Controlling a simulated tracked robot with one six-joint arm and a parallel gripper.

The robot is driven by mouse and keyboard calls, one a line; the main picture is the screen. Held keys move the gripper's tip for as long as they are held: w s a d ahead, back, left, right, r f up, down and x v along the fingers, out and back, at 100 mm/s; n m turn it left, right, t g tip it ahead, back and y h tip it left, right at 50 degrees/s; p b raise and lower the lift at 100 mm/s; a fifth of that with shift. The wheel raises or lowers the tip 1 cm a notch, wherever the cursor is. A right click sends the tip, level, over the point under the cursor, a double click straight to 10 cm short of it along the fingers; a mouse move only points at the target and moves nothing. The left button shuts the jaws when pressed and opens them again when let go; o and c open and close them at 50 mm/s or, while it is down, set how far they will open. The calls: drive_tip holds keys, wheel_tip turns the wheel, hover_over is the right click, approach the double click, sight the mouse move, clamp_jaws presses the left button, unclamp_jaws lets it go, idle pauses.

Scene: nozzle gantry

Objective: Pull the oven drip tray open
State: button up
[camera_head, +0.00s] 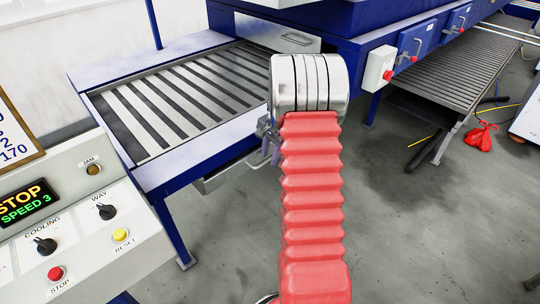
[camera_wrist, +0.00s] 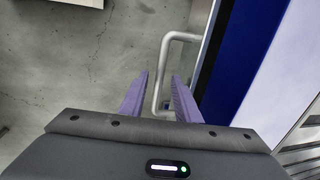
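The grey metal drip tray (camera_head: 222,178) sits low under the blue frame of the conveyor bed, partly hidden by the frame and my arm. In the wrist view, a bent grey bar handle (camera_wrist: 164,70) stands out from beside the blue panel. My gripper (camera_wrist: 160,85) has its two purple fingers apart, with the lower part of the handle between them. A gap shows on each side of the bar. In the head view, my gripper (camera_head: 268,142) is beside the bed's edge, mostly hidden behind my red arm.
The slatted conveyor bed (camera_head: 185,95) lies left of my arm. A control panel (camera_head: 75,225) stands at the lower left. The blue machine housing (camera_head: 350,50) is behind. A red bag (camera_head: 481,139) lies on the floor at right.

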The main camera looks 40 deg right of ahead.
clamp_jaws()
idle(0.4)
idle(0.4)
